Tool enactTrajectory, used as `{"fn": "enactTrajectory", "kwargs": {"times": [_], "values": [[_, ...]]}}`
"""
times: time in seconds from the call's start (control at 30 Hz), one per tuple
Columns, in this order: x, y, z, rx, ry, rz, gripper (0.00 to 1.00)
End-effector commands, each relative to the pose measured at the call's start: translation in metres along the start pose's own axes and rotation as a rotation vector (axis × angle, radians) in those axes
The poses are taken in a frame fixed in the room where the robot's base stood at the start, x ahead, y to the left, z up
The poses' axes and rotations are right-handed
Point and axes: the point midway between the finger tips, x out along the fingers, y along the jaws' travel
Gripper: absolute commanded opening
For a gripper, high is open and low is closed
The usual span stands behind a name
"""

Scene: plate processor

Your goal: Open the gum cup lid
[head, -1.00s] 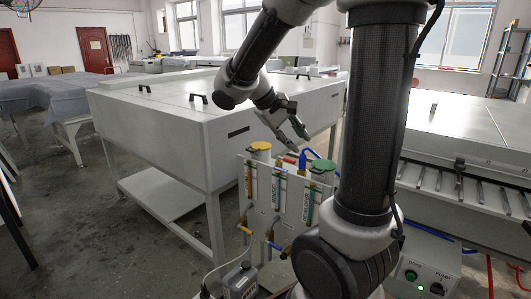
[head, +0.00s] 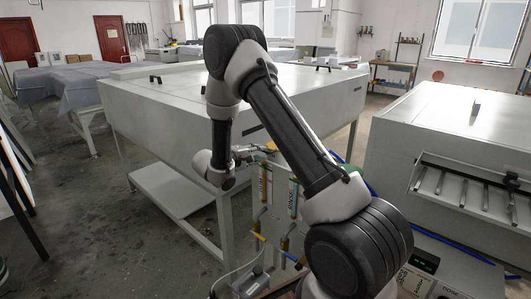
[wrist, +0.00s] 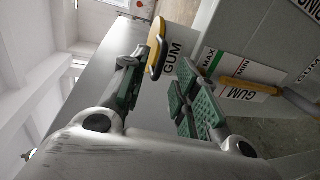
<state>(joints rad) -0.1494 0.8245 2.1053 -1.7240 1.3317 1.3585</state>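The gum cup lid (wrist: 155,45) is a yellow disc in the wrist view, just past my fingertips and seen nearly edge-on. The pale gum cup (wrist: 173,58), lettered GUM, is beside it, partly behind my right finger. I cannot tell whether the lid sits flush on the cup. My gripper (wrist: 162,78) is open, with green pads on both fingers and nothing between them. In the head view my gripper (head: 246,154) is side-on at the top of the cup panel, and a small bit of the yellow lid (head: 271,146) shows beside it.
The white panel (head: 275,205) carries coloured tubes and valves below the cups. In the wrist view a yellow-ended tube (wrist: 292,96) and a MAX/MIN label (wrist: 240,68) lie right of my fingers. A large white machine (head: 170,125) stands behind; another (head: 440,140) is at right.

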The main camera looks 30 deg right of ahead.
Motion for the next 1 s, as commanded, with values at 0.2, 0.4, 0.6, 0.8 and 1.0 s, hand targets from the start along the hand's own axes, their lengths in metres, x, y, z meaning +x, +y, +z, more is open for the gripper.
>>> {"fn": "enactTrajectory", "kwargs": {"times": [0.2, 0.4, 0.6, 0.8, 1.0], "values": [[0.034, 0.0, 0.001, 0.0, -0.003, -0.001, 0.3], [0.044, 0.0, 0.001, -0.001, -0.002, -0.001, 0.3], [0.044, 0.0, 0.001, -0.001, -0.001, -0.001, 0.3], [0.044, 0.0, 0.001, -0.002, -0.001, -0.002, 0.0], [0.043, -0.001, 0.001, -0.003, -0.001, -0.005, 0.0]]}}
